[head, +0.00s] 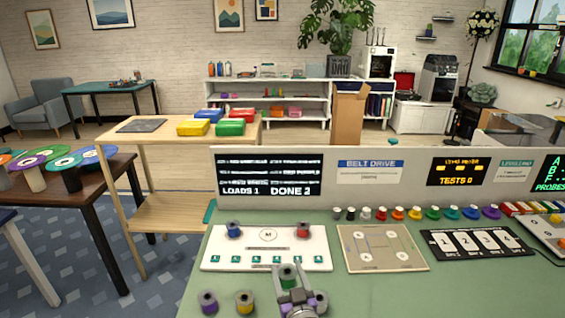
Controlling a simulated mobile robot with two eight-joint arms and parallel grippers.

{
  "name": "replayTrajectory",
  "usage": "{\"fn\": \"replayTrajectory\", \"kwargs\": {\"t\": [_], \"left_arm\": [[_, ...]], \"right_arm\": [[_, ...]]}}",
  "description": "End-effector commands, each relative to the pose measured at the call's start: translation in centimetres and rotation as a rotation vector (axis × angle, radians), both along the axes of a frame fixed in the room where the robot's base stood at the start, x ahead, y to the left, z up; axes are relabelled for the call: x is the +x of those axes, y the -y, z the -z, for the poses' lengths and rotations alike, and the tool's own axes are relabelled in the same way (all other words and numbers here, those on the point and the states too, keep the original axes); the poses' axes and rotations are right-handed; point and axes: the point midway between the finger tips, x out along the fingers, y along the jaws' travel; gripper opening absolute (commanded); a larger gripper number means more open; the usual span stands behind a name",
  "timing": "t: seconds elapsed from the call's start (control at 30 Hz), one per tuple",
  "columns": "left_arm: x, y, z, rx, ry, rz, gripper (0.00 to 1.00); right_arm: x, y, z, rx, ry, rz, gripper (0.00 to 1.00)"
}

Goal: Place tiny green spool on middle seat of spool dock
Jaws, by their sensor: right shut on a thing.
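The white spool dock (225,262) lies on the green bench. A blue spool (234,230) sits at its left seat and a red spool (303,230) at its right seat. The middle seat (268,235) between them is empty and shows a printed mark. The tiny green spool (288,273) is upright in my right gripper (290,287), which is shut on it at the dock's front edge, right of the middle seat. The gripper hides the spool's lower part, so I cannot tell its height above the bench. My left gripper is not in view.
A purple spool (209,302) and a yellow spool (245,302) stand in front of the dock. A beige board (383,248) and a black numbered panel (477,243) lie to the right. A low panel with screens (270,175) stands behind.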

Motion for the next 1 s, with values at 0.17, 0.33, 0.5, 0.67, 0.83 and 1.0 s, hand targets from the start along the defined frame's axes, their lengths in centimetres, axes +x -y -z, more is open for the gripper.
{"fn": "replayTrajectory", "kwargs": {"t": [0.17,0.33,0.5,0.67,0.83,1.0], "left_arm": [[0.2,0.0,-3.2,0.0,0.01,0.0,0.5],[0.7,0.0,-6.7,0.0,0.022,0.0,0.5],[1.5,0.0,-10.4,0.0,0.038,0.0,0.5],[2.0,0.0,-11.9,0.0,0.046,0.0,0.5],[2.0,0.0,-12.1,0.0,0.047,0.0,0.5],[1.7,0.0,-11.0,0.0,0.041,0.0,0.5]], "right_arm": [[0.1,3.3,-2.7,0.003,0.002,0.099,0.11],[0.1,8.1,-4.7,0.003,0.003,0.248,0.11],[-0.2,13.3,-6.0,0.002,0.005,0.42,0.11],[-0.7,15.8,-6.0,0.001,0.003,0.504,0.11],[-0.9,16.4,-5.7,0.0,0.0,0.525,0.11],[-0.9,15.6,-5.1,-0.002,-0.002,0.497,0.11]]}}
